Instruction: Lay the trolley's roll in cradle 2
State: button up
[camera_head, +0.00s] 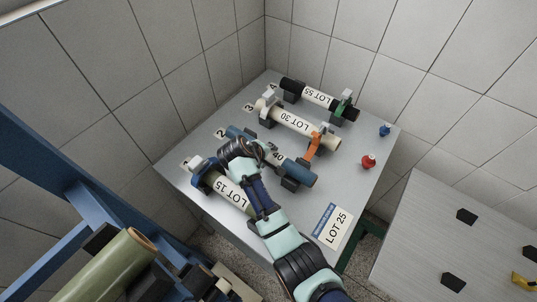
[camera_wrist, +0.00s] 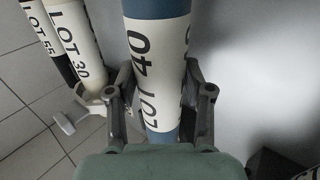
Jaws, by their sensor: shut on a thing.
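The blue LOT 40 roll (camera_head: 301,177) lies along cradle 2, with its right end over a dark support block (camera_head: 290,186). My gripper (camera_head: 243,150) is shut around its middle. In the wrist view the jaws sit on both sides of the roll's white label (camera_wrist: 160,75). I cannot tell whether the roll rests on the supports or is slightly raised. The trolley (camera_head: 45,240) at lower left bears an olive-green roll (camera_head: 105,270) with a brown core end. The number 2 mark (camera_head: 221,133) shows at the cradle's left end.
The LOT 15 roll (camera_head: 232,187) is beside my arm; LOT 30 (camera_head: 295,120) and LOT 55 (camera_head: 318,97) lie behind. An orange clip (camera_head: 314,145) stands close. A LOT 25 card (camera_head: 333,227), red knob (camera_head: 368,161) and blue knob (camera_head: 385,130) are on the bench. A side table (camera_head: 420,235) has bare room.

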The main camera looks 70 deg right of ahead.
jog(key=shift+f, duration=0.2)
jog(key=o, duration=1.4)
jog(key=shift+o, duration=0.2)
jog(key=v, duration=1.2)
